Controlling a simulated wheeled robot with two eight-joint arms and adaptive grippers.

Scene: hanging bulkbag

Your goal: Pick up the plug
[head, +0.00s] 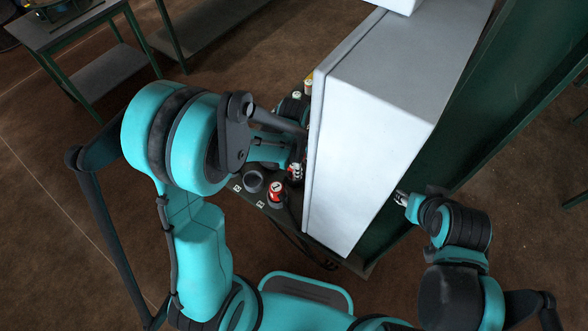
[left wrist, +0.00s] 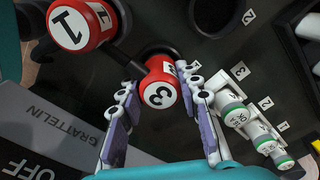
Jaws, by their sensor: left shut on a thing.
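A red plug with a white end face marked 3 (left wrist: 160,94) sits between the fingertips of my left gripper (left wrist: 163,86) in the left wrist view. The purple-padded fingers stand on either side of it and my left gripper is shut on it. A second red plug marked 1 (left wrist: 80,24) is at the upper left, and it shows on the dark panel in the head view (head: 277,191). In the head view my left gripper is partly hidden by its own arm. My right gripper (head: 401,197) is beside the white cabinet; its fingers are too small to read.
Several white cylinders with green bands (left wrist: 236,115) stand to the right in the left wrist view, beside numbered labels. A dark round socket (head: 254,180) is on the panel. The large white cabinet (head: 375,120) borders the panel on the right. A table (head: 75,25) stands back left.

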